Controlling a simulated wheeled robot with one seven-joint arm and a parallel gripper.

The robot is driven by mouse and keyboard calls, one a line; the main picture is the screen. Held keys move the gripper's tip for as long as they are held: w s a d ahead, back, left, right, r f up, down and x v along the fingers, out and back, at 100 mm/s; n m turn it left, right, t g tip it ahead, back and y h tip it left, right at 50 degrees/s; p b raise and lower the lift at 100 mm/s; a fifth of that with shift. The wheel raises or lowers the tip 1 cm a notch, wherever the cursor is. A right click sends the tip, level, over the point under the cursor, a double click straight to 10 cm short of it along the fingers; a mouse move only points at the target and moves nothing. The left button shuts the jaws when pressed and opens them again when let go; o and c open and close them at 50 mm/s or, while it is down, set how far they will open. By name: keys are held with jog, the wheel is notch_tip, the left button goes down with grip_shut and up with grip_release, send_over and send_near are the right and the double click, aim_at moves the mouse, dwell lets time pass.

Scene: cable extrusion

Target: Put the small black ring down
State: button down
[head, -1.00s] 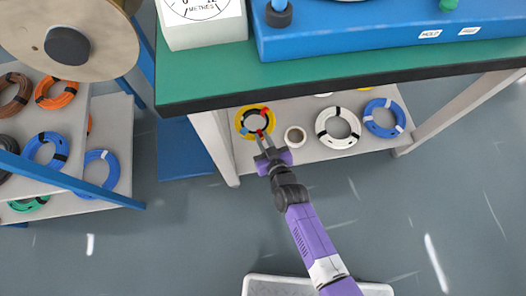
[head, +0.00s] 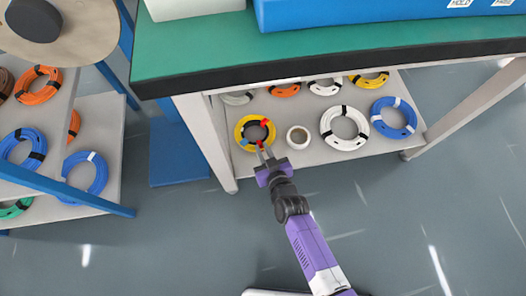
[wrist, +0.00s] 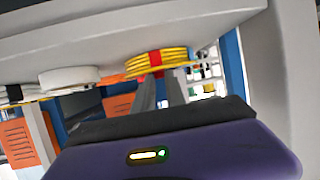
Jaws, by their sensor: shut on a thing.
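The small black ring (head: 254,123), with a red tie, shows in the head view within the outline of a yellow coil (head: 240,133) on the low shelf under the green bench. In the wrist view the fingers (wrist: 163,92) point at the yellow coil (wrist: 155,63) and a red tie. The black ring is not clear there, and I cannot tell whether it touches the coil or is just above it.
A white cup-like roll (head: 298,137) stands just right of the yellow coil. A white coil (head: 328,128) and a blue coil (head: 393,131) lie further right, with more coils behind. The bench edge (head: 330,68) overhangs the shelf, and a bench leg (head: 207,140) stands close on the left.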

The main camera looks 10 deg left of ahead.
jog(key=c, duration=1.4)
grip_release()
jog(key=shift+o, duration=0.2)
jog(key=shift+r, duration=0.2)
jog(key=p+v, duration=0.5)
jog(key=v, duration=0.7)
jog(key=shift+f, duration=0.1)
